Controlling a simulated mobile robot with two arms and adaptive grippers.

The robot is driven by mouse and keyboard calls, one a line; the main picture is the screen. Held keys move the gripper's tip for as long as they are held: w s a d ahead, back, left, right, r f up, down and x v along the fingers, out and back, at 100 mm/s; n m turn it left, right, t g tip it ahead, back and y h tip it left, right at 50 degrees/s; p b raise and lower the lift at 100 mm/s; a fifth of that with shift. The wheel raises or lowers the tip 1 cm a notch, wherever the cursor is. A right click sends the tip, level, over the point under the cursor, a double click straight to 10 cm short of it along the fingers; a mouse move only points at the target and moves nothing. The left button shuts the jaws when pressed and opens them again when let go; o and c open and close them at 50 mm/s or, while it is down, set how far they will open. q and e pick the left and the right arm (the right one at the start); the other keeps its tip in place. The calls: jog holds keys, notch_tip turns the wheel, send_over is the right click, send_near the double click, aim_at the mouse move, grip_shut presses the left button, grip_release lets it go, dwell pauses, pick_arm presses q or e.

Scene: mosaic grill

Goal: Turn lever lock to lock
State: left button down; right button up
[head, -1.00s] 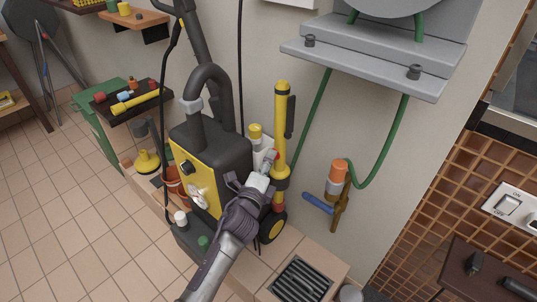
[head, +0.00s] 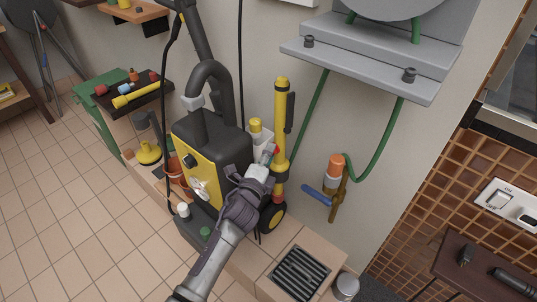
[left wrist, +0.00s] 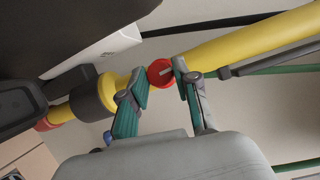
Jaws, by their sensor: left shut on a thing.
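A yellow lance (head: 281,120) stands upright against the wall, beside a yellow and black pressure washer (head: 203,165). A small round red lever lock (left wrist: 158,75) with a pale bar across it sits on the yellow lance (left wrist: 235,47) in the left wrist view. My left gripper (left wrist: 161,73) has its teal-padded fingers on either side of the red lock and is shut on it. In the head view my left gripper (head: 268,160) reaches the lance from below, at about mid-height, and mostly covers the lock. My right gripper is not in view.
A tap with a blue handle (head: 317,195) and a green hose (head: 383,150) is on the wall to the right. A grey shelf (head: 370,65) juts out above. A drain grate (head: 300,272) lies below. Tiled floor (head: 80,210) is open at the left.

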pick_arm(q)
jog(key=c, duration=0.8)
grip_release()
jog(key=shift+c, duration=0.2)
jog(key=v, duration=1.2)
jog(key=shift+f, duration=0.15)
